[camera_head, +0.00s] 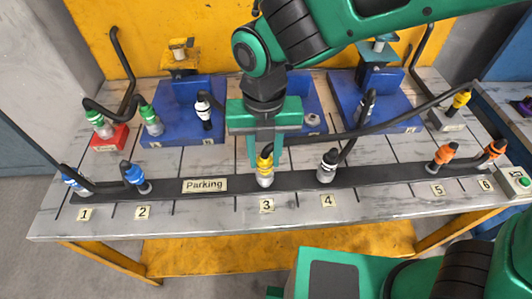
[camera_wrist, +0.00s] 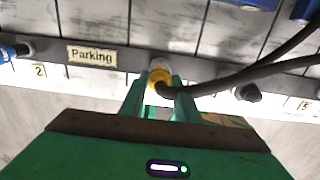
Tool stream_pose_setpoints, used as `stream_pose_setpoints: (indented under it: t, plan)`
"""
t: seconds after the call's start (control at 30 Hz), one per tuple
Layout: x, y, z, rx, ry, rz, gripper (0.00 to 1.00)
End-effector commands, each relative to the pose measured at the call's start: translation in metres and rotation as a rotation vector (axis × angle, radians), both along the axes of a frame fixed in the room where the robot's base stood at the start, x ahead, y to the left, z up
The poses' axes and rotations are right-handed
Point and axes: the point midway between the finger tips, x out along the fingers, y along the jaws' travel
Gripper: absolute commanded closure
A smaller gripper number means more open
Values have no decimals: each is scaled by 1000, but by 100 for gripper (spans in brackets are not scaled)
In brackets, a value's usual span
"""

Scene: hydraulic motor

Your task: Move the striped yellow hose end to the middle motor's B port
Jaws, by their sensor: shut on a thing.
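My gripper (camera_head: 265,150) is shut on a yellow hose end (camera_head: 265,165) with a black tip, which stands upright at parking place 3. In the wrist view this yellow hose end (camera_wrist: 160,78) is between the fingers (camera_wrist: 158,92), with its black hose running off to the right. The middle motor's blue block (camera_head: 312,93) is behind my gripper and largely hidden by it. A bare grey port (camera_head: 312,121) shows on the block's right side; its letter cannot be read. Another yellow hose end (camera_head: 461,100) stands on a small block at the back right.
Blue ends (camera_head: 134,174) are at places 1 and 2, orange ends (camera_head: 445,153) at 5 and 6. Blue blocks (camera_head: 160,110) flank the middle one. Black hoses (camera_head: 400,114) cross the right side.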

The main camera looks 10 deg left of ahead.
Motion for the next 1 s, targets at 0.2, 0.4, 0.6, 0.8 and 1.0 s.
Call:
stream_pose_setpoints:
  t: [0.2,0.4,0.6,0.8,1.0]
  plan:
    - [-1,-1,0,-3,2,1,100]
    - [-1,0,11,-2,1,1,100]
    - [-1,0,21,-3,2,1,100]
    - [0,0,28,-1,2,1,100]
    - [-1,0,28,-2,1,1,74]
